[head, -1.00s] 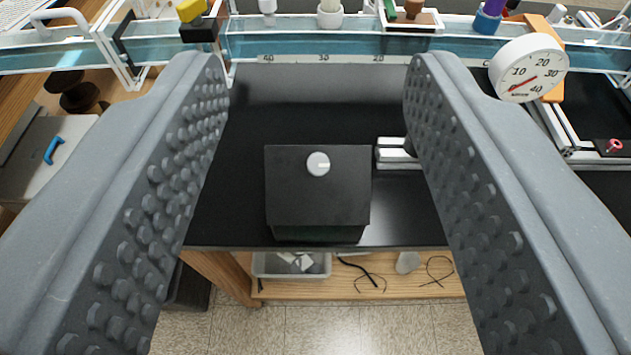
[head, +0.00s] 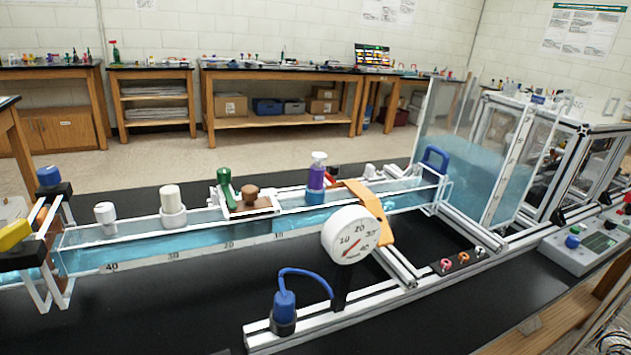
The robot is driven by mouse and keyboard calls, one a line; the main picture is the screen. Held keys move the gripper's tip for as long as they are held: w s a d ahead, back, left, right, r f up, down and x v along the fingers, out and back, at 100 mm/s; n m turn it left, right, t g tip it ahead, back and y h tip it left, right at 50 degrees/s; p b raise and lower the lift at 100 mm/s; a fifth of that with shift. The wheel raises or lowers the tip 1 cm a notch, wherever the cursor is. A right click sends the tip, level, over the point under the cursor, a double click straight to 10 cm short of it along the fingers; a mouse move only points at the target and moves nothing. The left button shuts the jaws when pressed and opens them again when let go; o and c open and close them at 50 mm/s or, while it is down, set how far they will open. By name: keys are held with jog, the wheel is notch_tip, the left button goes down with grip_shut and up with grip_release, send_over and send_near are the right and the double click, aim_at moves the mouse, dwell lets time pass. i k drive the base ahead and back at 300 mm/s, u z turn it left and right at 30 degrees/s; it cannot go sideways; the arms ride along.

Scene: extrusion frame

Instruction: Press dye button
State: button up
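A blue and purple bottle with a white pump top (head: 317,178) stands on the clear water channel (head: 170,250), right of its middle. I cannot tell from any label which of these is the dye button. My gripper is out of the frame, so its opening does not show now.
A round dial gauge (head: 351,235) stands before the channel. A blue bulb with a hose (head: 284,308) sits on the front extrusion rail. A clear water tank (head: 490,160) rises at the right. Black bench top (head: 150,315) is bare at the front left.

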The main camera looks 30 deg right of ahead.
aim_at(318, 156)
jog(key=k, duration=0.65)
jog(key=z, duration=0.35)
jog(key=i, duration=1.45)
jog(key=u, duration=0.3)
